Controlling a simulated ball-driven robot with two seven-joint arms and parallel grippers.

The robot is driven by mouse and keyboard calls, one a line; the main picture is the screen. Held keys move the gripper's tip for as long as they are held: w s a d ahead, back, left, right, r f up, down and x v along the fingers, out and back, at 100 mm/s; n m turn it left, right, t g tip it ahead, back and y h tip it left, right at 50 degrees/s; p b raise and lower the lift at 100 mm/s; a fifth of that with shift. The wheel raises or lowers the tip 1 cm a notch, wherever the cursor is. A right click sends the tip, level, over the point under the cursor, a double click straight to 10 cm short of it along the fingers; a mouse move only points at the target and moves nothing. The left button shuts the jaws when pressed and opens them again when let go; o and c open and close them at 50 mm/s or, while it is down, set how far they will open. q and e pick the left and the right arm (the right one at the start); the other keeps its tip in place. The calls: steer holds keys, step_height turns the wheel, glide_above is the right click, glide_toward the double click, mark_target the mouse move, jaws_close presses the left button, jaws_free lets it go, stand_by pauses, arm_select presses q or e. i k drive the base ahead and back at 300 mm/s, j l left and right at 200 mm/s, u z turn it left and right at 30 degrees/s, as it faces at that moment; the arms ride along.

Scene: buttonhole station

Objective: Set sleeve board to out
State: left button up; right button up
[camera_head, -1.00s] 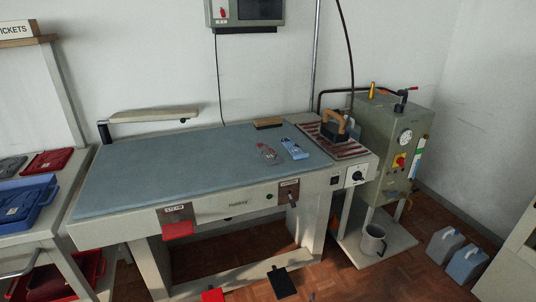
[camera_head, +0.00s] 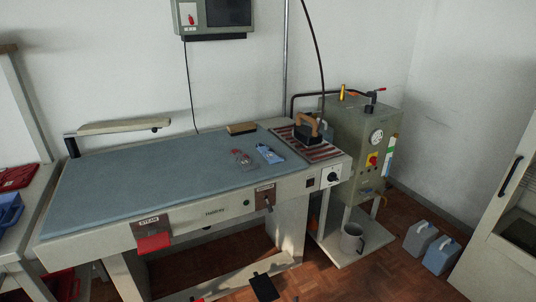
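The sleeve board (camera_head: 125,127) is a long, narrow pale padded arm at the back left of the ironing table. It is carried by a dark post (camera_head: 72,146) at the table's back left corner. It lies roughly along the back edge, above the blue-grey table top (camera_head: 150,178). A small dark knob (camera_head: 154,130) shows under its right end. Neither of my grippers is in view.
On the table lie a brush (camera_head: 241,128), a clear bottle (camera_head: 243,160) and a blue-white packet (camera_head: 269,154). An iron (camera_head: 311,129) stands on the striped rest at right.

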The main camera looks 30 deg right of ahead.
mark_target(153, 125)
steer(key=i+l+u, duration=0.3)
steer(key=i+l, duration=0.85)
